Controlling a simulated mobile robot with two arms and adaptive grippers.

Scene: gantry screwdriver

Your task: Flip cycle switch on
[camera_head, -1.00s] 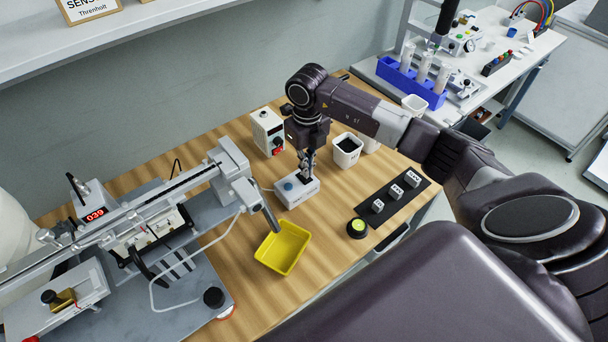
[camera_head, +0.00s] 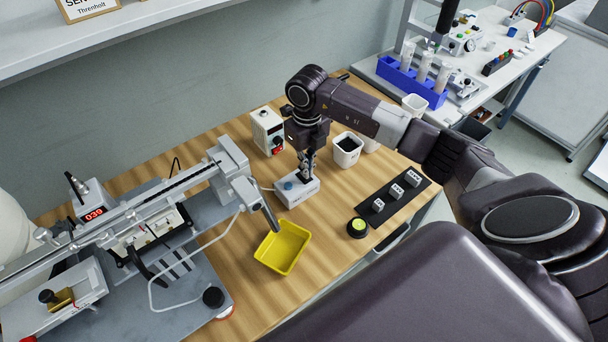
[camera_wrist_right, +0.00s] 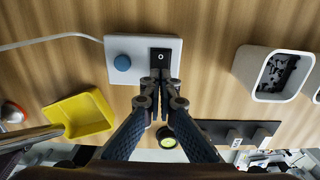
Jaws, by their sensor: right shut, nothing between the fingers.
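The cycle switch is a black rocker (camera_wrist_right: 160,56) with a white round mark, set in a white control box (camera_head: 293,193) beside a blue round button (camera_wrist_right: 122,63). In the head view the box stands on the wooden table, and the blue button (camera_head: 288,186) shows on its left part. My right gripper (camera_head: 304,178) points down over the box. In the wrist view its shut, empty fingertips (camera_wrist_right: 160,80) are at the near end of the rocker and cover part of it. I cannot tell whether they touch it. My left gripper is not in view.
A yellow tray (camera_head: 283,248) lies in front of the box. The gantry rig (camera_head: 140,225) fills the left. A white bin (camera_head: 347,150), a power unit (camera_head: 267,131), a green-topped button (camera_head: 357,227) and a black strip with white blocks (camera_head: 386,211) stand nearby.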

